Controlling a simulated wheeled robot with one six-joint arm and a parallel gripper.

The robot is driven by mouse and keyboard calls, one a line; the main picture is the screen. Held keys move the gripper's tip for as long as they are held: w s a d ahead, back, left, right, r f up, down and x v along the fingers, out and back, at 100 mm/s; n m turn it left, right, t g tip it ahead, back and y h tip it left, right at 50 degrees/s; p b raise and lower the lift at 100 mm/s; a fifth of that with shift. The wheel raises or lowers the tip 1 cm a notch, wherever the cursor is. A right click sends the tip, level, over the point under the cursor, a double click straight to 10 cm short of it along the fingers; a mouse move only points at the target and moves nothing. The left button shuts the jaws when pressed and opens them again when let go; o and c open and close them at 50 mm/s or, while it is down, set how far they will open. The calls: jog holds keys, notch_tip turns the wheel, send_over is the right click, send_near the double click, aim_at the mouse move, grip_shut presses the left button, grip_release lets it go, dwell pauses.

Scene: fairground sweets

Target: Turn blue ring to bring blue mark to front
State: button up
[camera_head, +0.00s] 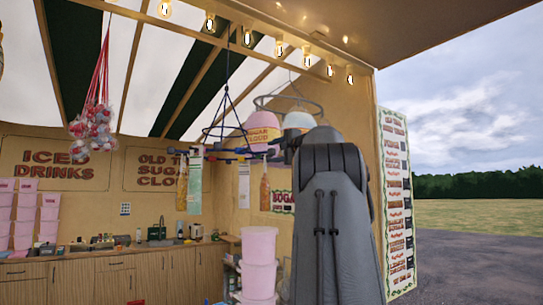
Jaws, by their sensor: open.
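A dark blue ring (221,153) hangs from thin cords under the stall roof, left of my arm. Bottles and pale paper strips hang from it. I cannot make out a blue mark on it. My grey arm fills the right of the middle and hides much behind it. My gripper (278,147) is a small dark shape just left of the arm's top, at the ring's right side. It is open; its fingertips are partly hidden, and I cannot tell whether it touches the ring.
A grey ring (262,101) hangs behind with pink (262,125) and white (298,122) sugar-cloud bags. Stacked pink tubs (259,262) stand below. A wooden counter (130,277) lines the back left. A red-corded bundle (92,130) hangs at upper left. Open ground lies right.

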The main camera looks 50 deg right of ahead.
jog(key=b+v, duration=0.5)
jog(key=v, duration=0.4)
jog(key=shift+b, duration=0.3)
jog(key=shift+a+f, duration=0.1)
dwell(0.4)
